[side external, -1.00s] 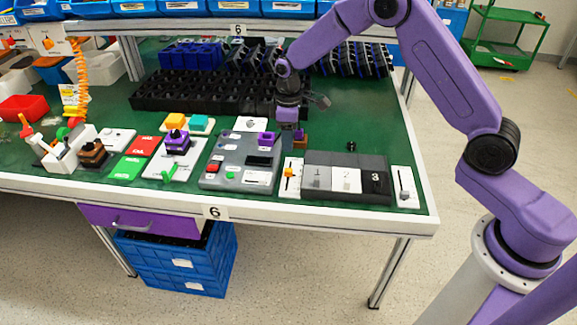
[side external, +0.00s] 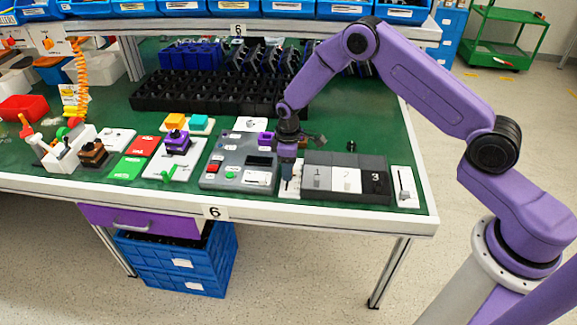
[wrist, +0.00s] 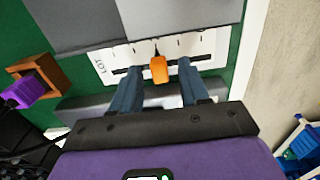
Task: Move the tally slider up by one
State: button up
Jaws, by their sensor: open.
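A white slider plate (side external: 289,192) lies left of the dark block with panels 1, 2 and 3. In the wrist view the plate (wrist: 206,50) carries tick marks, a lettered label that seems to read "LOT", and an orange knob (wrist: 159,71) in a slot. My gripper (wrist: 160,67) is open, with one finger on each side of the orange knob and a gap to each. In the side view my gripper (side external: 288,172) hides most of this knob. A second slider plate (side external: 404,188) with a grey knob stands right of the block; its label is unreadable.
The numbered block (side external: 346,179) stands close to the right of my gripper. A grey control panel (side external: 238,166) is close on its left. A brown block with a purple part (wrist: 38,82) shows in the wrist view.

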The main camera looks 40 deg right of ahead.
grip_shut()
jog(key=shift+w+d, duration=0.9)
grip_release()
jog(key=shift+r, duration=0.1)
notch_tip(320, 180, up, 17)
jog(key=shift+r, duration=0.1)
